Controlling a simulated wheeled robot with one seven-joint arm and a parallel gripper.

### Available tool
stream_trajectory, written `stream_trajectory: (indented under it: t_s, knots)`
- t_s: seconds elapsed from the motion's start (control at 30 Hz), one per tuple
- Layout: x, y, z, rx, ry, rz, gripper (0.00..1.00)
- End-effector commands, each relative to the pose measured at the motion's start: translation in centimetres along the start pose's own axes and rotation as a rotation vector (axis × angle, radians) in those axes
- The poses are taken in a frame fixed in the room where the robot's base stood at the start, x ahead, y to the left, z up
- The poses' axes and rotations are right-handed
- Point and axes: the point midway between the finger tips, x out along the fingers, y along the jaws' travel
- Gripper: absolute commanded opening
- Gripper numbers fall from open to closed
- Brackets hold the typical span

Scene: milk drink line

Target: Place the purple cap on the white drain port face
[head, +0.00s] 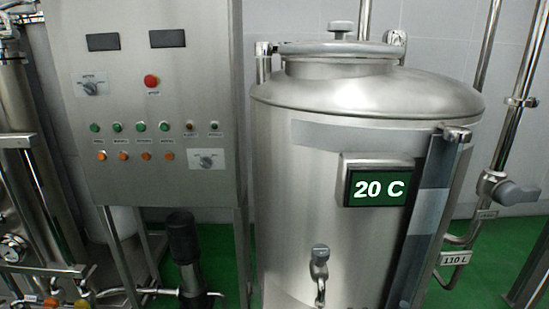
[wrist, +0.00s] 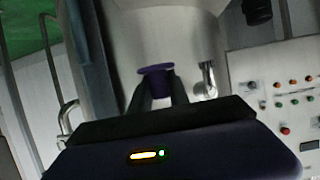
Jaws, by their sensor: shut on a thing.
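The purple cap (wrist: 156,70) shows in the wrist view, held between the dark fingers of my gripper (wrist: 157,88). Its wide rim sticks out beyond the fingertips, towards the steel tank (wrist: 185,35). I cannot tell whether the cap touches anything in front of it. I cannot make out the white drain port face in either view. Neither my gripper nor the cap shows in the head view. The tank (head: 330,170) stands upright there, right of centre, with a "20 C" display (head: 379,187) on its front.
A tap (head: 319,270) sticks out low on the tank front; it also shows close beside the cap in the wrist view (wrist: 208,80). A control panel (head: 150,110) stands left of the tank. Steel pipes with a grey-handled valve (head: 506,191) run at the right.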

Motion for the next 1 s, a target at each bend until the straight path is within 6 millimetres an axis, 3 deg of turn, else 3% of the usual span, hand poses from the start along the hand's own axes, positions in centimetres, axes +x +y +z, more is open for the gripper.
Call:
stream_trajectory:
  t_s: [0.03,0.3,0.5,0.63,1.0]
  knots:
    - [-0.5,0.0,2.1,-0.003,-0.008,-0.004,0.0]
    - [-3.9,0.2,12.4,-0.01,-0.01,-0.022,0.0]
    - [-6.0,0.6,17.8,-0.009,-0.004,-0.022,0.0]
    - [-6.8,0.7,19.1,-0.007,0.001,-0.021,0.0]
    - [-6.5,0.8,19.7,-0.007,0.003,-0.02,0.0]
